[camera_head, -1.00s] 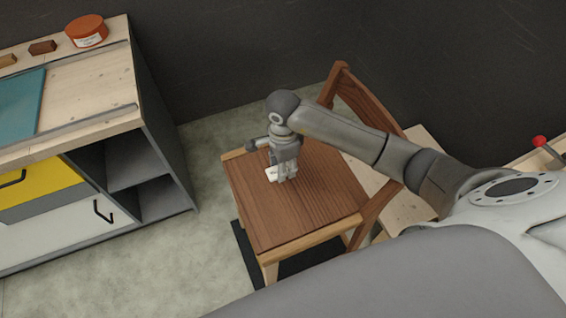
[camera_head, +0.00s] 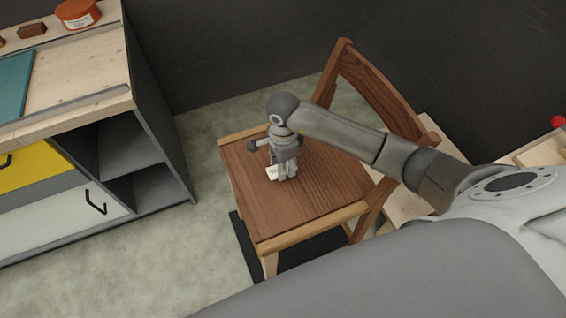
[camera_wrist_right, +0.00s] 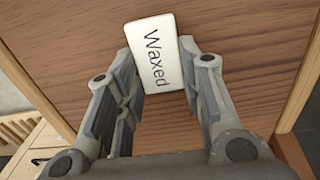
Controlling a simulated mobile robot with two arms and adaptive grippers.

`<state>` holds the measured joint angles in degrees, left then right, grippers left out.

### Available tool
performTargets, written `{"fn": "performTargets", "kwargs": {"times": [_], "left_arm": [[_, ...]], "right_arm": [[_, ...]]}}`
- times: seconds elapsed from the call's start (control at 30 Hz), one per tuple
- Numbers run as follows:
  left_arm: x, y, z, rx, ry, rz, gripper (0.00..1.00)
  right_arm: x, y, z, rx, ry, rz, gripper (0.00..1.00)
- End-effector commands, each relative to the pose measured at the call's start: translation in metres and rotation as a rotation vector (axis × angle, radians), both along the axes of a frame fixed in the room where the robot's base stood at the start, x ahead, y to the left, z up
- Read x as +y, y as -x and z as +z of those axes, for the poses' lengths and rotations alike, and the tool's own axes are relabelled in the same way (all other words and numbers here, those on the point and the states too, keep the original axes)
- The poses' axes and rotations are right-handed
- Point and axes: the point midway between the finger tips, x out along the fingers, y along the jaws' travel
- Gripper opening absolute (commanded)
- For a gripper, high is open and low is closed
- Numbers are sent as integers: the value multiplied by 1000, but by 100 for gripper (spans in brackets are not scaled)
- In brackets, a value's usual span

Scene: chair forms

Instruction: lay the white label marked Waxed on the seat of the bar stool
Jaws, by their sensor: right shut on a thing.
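The white label marked Waxed (camera_wrist_right: 155,52) is between the fingers of my right gripper (camera_wrist_right: 158,75) in the right wrist view, its black text readable. In the head view the label (camera_head: 271,173) is a small white patch beside the right gripper (camera_head: 285,174), partly hidden by it. The right gripper is shut on the label and points down over a brown wooden seat (camera_head: 310,205). This seat has a wooden backrest (camera_head: 375,92), so it looks like a chair. I cannot tell whether the label touches the seat. My left gripper is not in view.
A workbench (camera_head: 100,78) with a red-orange tin (camera_head: 77,14), a teal sheet and drawers stands at the left. Bare floor (camera_head: 215,235) lies between it and the chair. The backrest rises close to my right forearm. Pale wooden furniture (camera_head: 400,205) stands behind the chair at right.

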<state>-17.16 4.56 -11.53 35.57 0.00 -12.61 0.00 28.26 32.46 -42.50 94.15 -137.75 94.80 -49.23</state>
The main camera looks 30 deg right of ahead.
Motion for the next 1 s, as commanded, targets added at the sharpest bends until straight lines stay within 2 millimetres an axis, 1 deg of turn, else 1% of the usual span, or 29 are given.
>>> {"fn": "performTargets", "kwargs": {"times": [0.03, 0.1, 0.43, 0.47, 0.63, 0.9, 1.0], "left_arm": [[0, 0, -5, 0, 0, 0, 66], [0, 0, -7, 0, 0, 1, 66], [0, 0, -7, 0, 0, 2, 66], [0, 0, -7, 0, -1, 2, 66], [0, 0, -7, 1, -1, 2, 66], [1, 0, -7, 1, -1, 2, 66], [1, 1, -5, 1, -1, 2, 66]], "right_arm": [[0, 0, -5, 0, 1, 0, 23], [0, 0, -7, -1, 0, -1, 23], [0, 0, -8, -1, 0, -1, 23], [0, 0, -8, -1, 0, -1, 38], [0, 0, -8, -1, 0, -1, 59], [0, 0, -8, -1, 0, -1, 60], [0, -1, -4, -2, 0, -1, 60]]}}
